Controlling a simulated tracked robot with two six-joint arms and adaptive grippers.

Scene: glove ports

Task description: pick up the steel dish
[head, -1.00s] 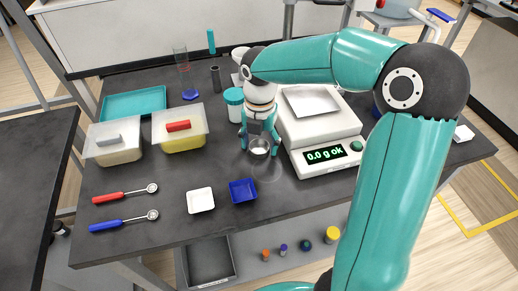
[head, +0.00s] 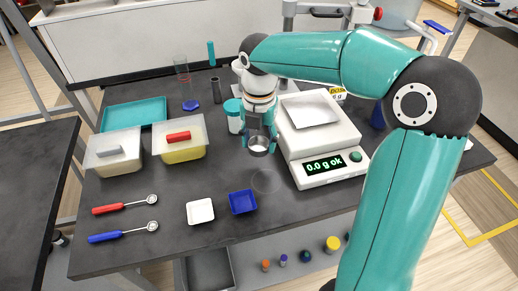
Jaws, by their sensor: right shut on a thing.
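The steel dish (head: 258,151) is a small round shiny cup in the middle of the head view. My right gripper (head: 259,142) points down and is shut on the dish. The dish appears to be held above the dark table, over and behind a faint ring mark (head: 266,181) on the tabletop. The gripper is just left of the white balance (head: 320,145), whose display reads 0.0 g ok. My left gripper is not in view.
A white dish (head: 200,211) and a blue dish (head: 242,202) lie in front. A teal-lidded jar (head: 233,114) stands close behind my gripper.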

